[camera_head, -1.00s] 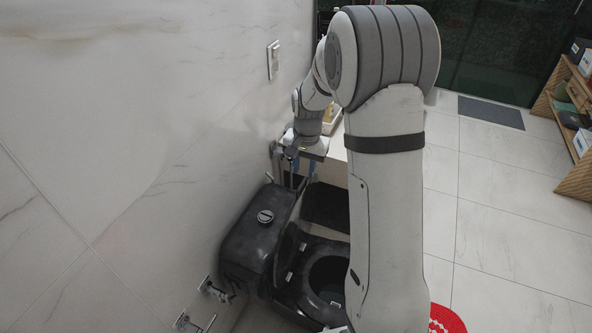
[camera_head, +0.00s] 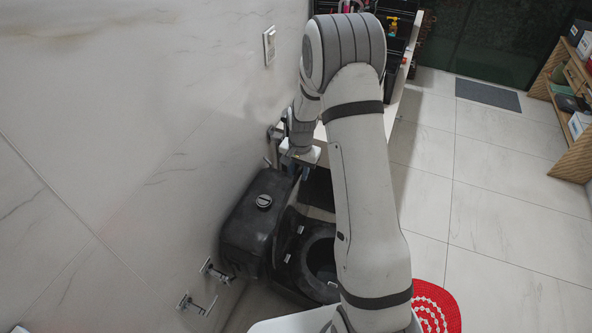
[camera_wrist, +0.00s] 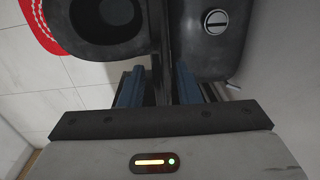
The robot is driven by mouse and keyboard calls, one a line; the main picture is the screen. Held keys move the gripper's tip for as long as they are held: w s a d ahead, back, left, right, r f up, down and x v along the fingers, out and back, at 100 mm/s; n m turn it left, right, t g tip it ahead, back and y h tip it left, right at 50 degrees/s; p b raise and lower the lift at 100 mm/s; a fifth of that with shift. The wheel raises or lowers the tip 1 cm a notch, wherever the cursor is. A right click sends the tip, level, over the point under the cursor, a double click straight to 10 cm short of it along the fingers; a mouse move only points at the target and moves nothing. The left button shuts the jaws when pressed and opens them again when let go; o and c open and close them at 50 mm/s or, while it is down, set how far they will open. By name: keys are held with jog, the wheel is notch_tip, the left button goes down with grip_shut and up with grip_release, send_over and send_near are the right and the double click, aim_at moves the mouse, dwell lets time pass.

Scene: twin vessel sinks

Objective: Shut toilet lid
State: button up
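The black toilet stands against the wall, with its bowl and seat (camera_head: 318,262) partly hidden behind my arm. Its raised lid (camera_head: 280,240) stands steeply between the tank (camera_head: 247,228) and the bowl. My gripper (camera_head: 297,174) is at the far side of the toilet, close to the upright lid. In the wrist view, my gripper (camera_wrist: 160,85) has its two blue fingers apart. The dark lid edge (camera_wrist: 163,45) runs down between them, with the bowl on the left and the tank with its round button on the right. I cannot tell whether a finger touches the lid.
The marble wall (camera_head: 130,130) is close on the left. Paper holders (camera_head: 205,287) stick out of it near the toilet. A red rug (camera_head: 436,305) lies on the right. A counter (camera_head: 398,85) stands beyond the toilet.

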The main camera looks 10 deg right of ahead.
jog(key=shift+c, duration=0.4)
grip_shut()
